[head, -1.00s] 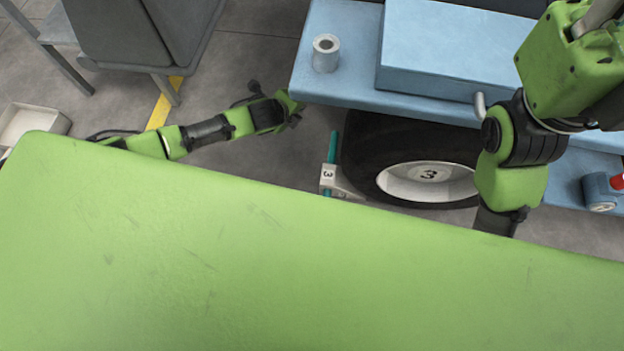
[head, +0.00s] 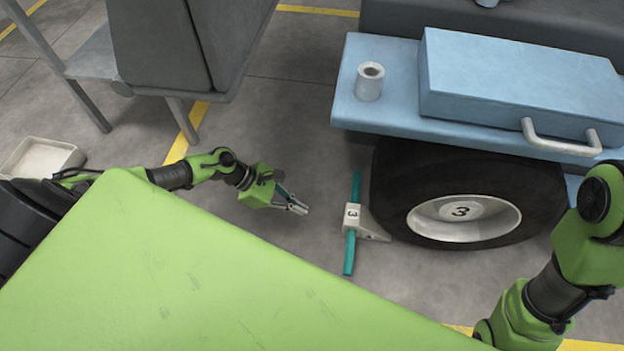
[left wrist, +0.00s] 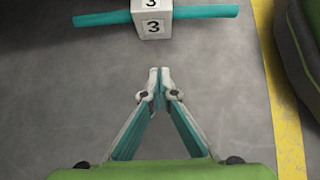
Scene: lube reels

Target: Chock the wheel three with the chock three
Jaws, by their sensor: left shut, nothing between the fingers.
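Wheel three (head: 470,205) is a black tyre with a pale hub marked 3, under the blue cart. Chock three (head: 352,217) is a pale wedge marked 3 with a teal bar through it. It stands on the floor at the tyre's left side, its wedge end at the tyre; I cannot tell if they touch. My left gripper (head: 298,207) is shut and empty, left of the chock and apart from it. In the left wrist view the closed fingertips (left wrist: 160,72) point at the chock (left wrist: 151,22), with bare floor between. My right gripper is out of view; only its arm shows.
The blue cart (head: 400,115) carries a grey cylinder (head: 370,82) and a blue box (head: 510,92) with a handle. A pale tray (head: 42,158) lies on the floor at the left. A grey chair-like frame (head: 185,50) stands behind my left arm. Floor around the left gripper is clear.

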